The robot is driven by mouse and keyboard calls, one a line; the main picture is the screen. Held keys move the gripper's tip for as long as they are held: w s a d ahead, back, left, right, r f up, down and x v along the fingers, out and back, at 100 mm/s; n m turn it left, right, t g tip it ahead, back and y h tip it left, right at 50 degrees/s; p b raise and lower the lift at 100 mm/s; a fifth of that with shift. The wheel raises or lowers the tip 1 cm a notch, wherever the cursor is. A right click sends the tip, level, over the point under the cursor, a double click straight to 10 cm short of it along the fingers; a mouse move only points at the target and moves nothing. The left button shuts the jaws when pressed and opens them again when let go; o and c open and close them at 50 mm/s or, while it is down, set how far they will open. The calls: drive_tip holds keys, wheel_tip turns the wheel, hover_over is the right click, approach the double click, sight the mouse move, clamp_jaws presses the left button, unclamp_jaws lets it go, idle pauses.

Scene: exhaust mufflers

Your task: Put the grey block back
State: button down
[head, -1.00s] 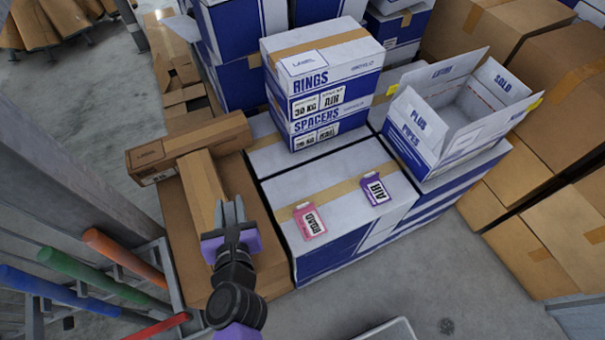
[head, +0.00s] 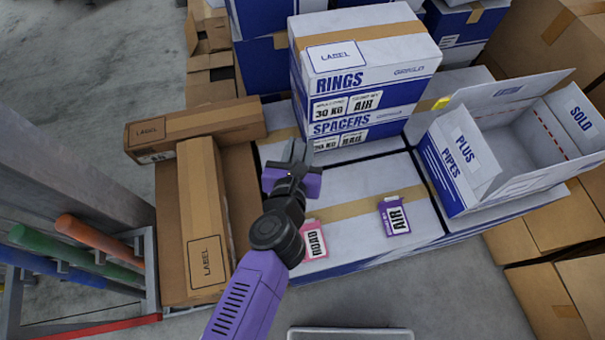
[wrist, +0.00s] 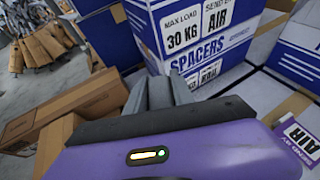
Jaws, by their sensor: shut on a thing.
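My gripper (head: 298,152) is above the white top of the blue-and-white boxes (head: 352,178), just in front of the stacked RINGS and SPACERS boxes (head: 365,65). In the wrist view my gripper (wrist: 160,88) points toward that stack's lower front corner. It is shut on the grey block (wrist: 160,94), a small grey piece between its grey fingers. The block is mostly covered by the fingers, and its shape is hard to tell. In the head view block and fingers cannot be told apart.
An open box marked PLUS PIPES (head: 470,160) stands at the right. A pink ROAD card (head: 314,240) and a purple AIR card (head: 395,215) lie on the white top. Long brown cartons (head: 205,215) lie at the left, beside a rack of coloured tubes (head: 100,245).

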wheel_tip(320, 180, down, 14)
drive_tip(key=shift+a+b, duration=0.1)
drive_tip(key=shift+b, duration=0.25)
drive_tip(key=shift+f, duration=0.15)
drive_tip(key=c, duration=1.1)
unclamp_jaws()
drive_tip(key=shift+s, duration=0.1)
